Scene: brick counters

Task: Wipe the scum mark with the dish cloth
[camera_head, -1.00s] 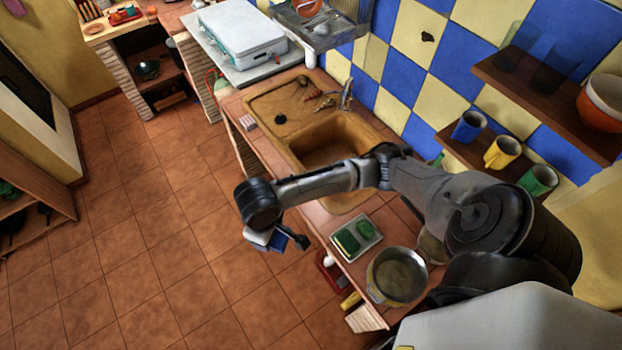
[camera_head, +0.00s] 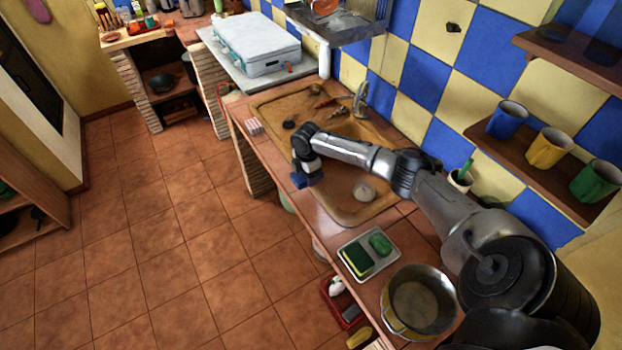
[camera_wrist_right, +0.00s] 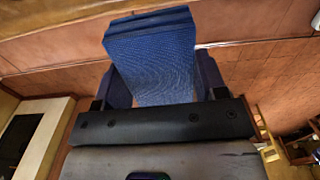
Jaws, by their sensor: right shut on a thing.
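My right gripper (camera_head: 304,178) is over the front edge of the sink (camera_head: 345,215), near the sink's left part. It is shut on a folded blue dish cloth (camera_head: 298,181), which fills the right wrist view between the fingers (camera_wrist_right: 152,60). I cannot tell whether the cloth touches the counter or sink rim. A pale round patch or disc (camera_head: 364,192) lies in the basin, to the right of the gripper; I cannot tell whether it is the scum mark or the drain. My forearm hides part of the basin. My left gripper is not in view.
A tap (camera_head: 360,99) stands behind the sink. A tray with sponges (camera_head: 367,270) and a metal pot (camera_head: 419,302) stand on the counter to the right. Shelved mugs (camera_head: 549,149) are near my arm. Open floor lies in front.

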